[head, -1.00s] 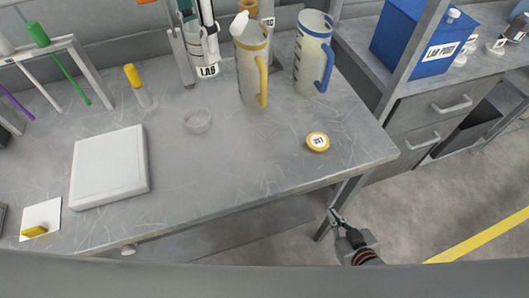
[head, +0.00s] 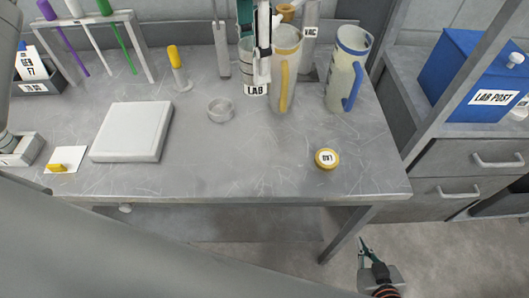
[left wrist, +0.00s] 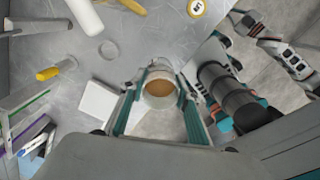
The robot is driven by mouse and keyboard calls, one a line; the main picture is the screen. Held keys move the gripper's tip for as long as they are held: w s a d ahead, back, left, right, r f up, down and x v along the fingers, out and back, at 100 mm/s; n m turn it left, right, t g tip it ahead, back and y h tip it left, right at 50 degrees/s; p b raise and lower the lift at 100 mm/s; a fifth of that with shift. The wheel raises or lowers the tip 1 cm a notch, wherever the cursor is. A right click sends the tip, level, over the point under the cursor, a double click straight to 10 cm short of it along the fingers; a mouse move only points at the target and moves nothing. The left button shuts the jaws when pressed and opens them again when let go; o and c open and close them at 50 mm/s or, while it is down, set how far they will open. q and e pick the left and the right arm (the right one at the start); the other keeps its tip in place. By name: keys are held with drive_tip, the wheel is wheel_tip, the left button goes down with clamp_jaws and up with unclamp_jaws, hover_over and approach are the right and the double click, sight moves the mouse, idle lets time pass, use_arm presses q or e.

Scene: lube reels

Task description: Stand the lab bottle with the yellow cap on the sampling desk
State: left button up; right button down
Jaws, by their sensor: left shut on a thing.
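A pale bottle with a LAB label (head: 255,88) hangs upright in my left gripper (head: 258,60), which is shut on it. In the left wrist view, the gripper (left wrist: 162,80) grips the bottle (left wrist: 160,101) at its sides. Its round top shows a pale rim around a brown disc; no yellow cap can be made out there. A yellow round cap with a label (head: 327,159) lies on the grey desk (head: 240,170), near its right front corner. It also shows in the left wrist view (left wrist: 196,8). My right gripper (head: 368,252) is low beyond the desk's front edge, apart from everything; its opening is unclear.
Jugs with a yellow handle (head: 284,75) and a blue handle (head: 347,75) stand at the back right. A small dish (head: 221,110), a white pad (head: 132,131), a yellow-topped tube (head: 178,70) and a rack (head: 148,45) occupy the middle and left. The front centre-right is clear.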

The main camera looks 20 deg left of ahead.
use_arm(q)
wheel_tip(320, 180, down, 20)
drive_tip(key=shift+p, duration=0.3)
idle(0.3)
drive_tip(key=shift+f, duration=0.15)
drive_tip(key=o, duration=1.1)
drive_tip(key=shift+o, duration=0.2)
wheel_tip(320, 180, up, 12)
drive_tip(key=b, duration=0.1)
drive_tip(key=shift+r, duration=0.2)
